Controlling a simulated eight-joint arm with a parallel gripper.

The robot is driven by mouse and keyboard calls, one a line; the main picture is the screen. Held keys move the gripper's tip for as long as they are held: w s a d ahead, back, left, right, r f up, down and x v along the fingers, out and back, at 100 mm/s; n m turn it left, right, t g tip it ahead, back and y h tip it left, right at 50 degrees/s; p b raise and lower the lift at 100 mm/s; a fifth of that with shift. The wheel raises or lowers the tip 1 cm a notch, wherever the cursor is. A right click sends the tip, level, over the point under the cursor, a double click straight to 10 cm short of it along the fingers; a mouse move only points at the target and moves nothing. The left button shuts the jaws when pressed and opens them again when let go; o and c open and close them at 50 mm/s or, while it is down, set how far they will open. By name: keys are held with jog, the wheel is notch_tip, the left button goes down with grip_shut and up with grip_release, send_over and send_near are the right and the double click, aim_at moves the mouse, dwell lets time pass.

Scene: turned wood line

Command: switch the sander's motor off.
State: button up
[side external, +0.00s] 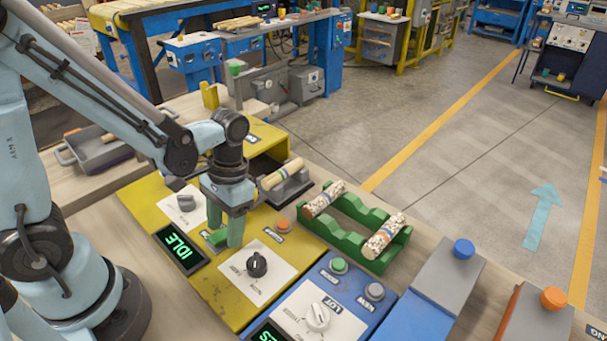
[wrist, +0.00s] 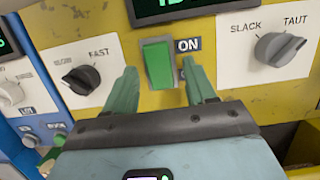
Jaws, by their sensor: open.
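The sander's yellow panel (side external: 215,285) carries a green rocker switch (wrist: 158,62), beside a label reading ON; a second label below it is mostly hidden by a finger. I cannot tell which end of the rocker is pressed. My gripper (wrist: 160,80) is open and empty, with one finger on each side of the rocker in the wrist view. In the side external view my gripper (side external: 230,235) hangs low over the panel at the switch; contact cannot be told.
A black knob (wrist: 82,80) marked FAST and a grey knob (wrist: 278,50) marked SLACK and TAUT flank the switch. An orange button (side external: 283,225) sits nearby. A blue panel (side external: 350,290) and a green rack (side external: 365,225) with speckled turned pieces stand to the right.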

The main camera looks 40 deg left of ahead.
jog(key=shift+r, duration=0.15)
jog(key=v, duration=1.2)
dwell(0.3)
jog(key=shift+w+a+t, duration=0.2)
jog(key=shift+a+t, duration=0.05)
jog(key=shift+t, duration=1.4)
jog(key=shift+w+a+t, duration=0.25)
jog(key=shift+t, duration=1.35)
jog(key=shift+w+a+t, duration=0.2)
jog(key=shift+a+t, duration=0.05)
jog(key=shift+t, duration=1.4)
